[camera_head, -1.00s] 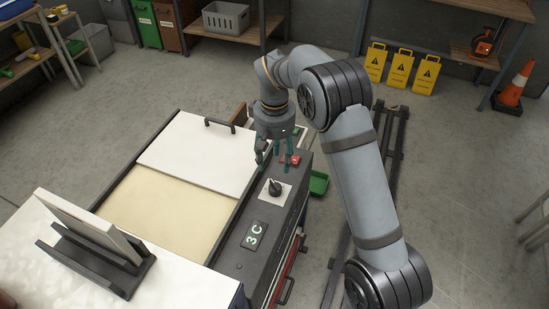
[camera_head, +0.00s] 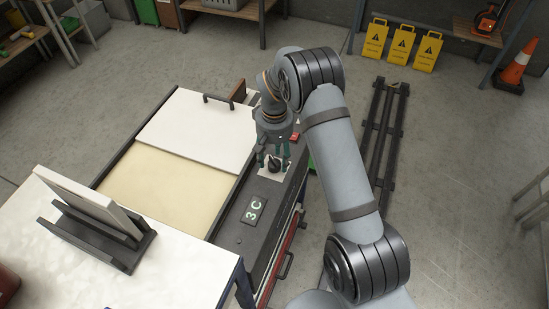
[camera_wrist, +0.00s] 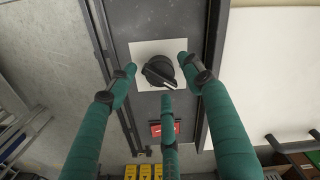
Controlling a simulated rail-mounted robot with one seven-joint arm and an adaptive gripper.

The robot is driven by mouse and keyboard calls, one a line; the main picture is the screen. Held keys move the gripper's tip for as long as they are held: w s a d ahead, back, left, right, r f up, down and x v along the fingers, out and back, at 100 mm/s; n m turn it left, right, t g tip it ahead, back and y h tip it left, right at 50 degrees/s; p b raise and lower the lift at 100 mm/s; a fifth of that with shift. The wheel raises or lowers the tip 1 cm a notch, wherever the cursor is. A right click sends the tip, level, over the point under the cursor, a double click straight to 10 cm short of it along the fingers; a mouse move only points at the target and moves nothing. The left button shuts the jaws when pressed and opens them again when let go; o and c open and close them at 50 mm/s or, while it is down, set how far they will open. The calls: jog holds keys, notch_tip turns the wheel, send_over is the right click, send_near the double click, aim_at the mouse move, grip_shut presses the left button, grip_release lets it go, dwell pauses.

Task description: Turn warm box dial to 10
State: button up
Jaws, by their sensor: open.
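The warm box (camera_head: 165,190) has a dark control strip along its right side. The black dial (camera_head: 274,163) sits on a white square plate on that strip. The display (camera_head: 254,209) in front of it reads 3 C. My gripper (camera_head: 273,158) hangs over the dial, pointing down, and partly hides it. In the wrist view the dial (camera_wrist: 159,71) lies between my green fingers, which are spread open around it. Two fingers are on its left and right and one is below it. I cannot tell whether any finger touches it.
A red switch (camera_wrist: 165,128) is close to the dial in the wrist view. The box's white lid (camera_head: 195,130) with a handle lies left of the strip. A white table (camera_head: 180,270) with a tilted panel in a stand (camera_head: 90,205) is at the front left.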

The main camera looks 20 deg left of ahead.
jog(key=shift+f, duration=0.55)
jog(key=c, duration=1.1)
